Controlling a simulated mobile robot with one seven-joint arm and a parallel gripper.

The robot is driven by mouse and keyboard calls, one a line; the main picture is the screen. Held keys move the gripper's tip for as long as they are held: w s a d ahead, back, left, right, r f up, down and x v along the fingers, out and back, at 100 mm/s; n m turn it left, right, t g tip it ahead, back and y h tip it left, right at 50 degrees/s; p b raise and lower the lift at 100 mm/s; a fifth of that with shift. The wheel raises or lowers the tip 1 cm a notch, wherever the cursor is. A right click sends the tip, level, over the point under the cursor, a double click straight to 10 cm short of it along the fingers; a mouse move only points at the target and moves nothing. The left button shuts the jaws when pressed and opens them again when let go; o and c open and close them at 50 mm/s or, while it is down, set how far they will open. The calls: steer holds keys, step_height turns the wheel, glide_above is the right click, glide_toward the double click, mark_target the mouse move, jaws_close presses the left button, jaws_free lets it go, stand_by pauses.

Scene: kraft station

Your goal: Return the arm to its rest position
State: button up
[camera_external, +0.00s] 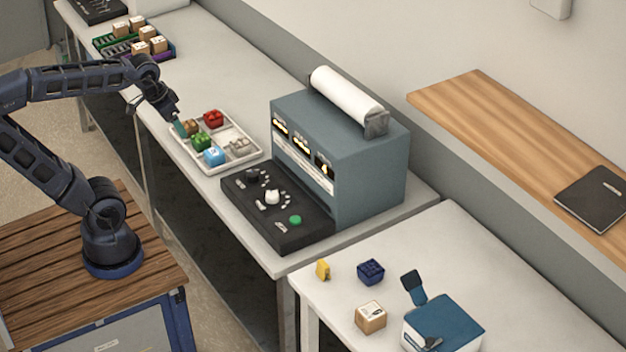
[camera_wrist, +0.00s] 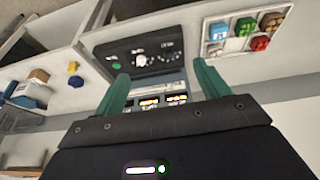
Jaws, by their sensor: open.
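My arm reaches from its base on the wooden-topped cart over toward the long grey table. My gripper (camera_external: 178,122) is at the near left edge of the white compartment tray (camera_external: 250,161), close above it in the external view. In the wrist view my gripper (camera_wrist: 160,88) shows its two green fingers spread wide apart, with nothing between them. The control panel (camera_wrist: 150,58) lies beyond the fingers there, and the tray (camera_wrist: 212,53) is to the upper right.
A grey-blue machine (camera_external: 350,165) with a white roll stands right of the tray. Colored blocks sit in the tray. Crates with small boxes (camera_external: 142,42) are at the far left. A second table (camera_external: 470,245) holds a yellow item (camera_external: 322,269), a blue item (camera_external: 370,271) and a box (camera_external: 370,317).

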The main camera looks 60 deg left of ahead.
steer(key=shift+s+a+f, duration=0.3)
steer(key=shift+s+f, duration=0.1)
steer(key=shift+s, duration=0.2)
steer(key=shift+s+a+f, duration=0.25)
steer(key=shift+s+f, duration=0.15)
steer(key=shift+s, duration=0.2)
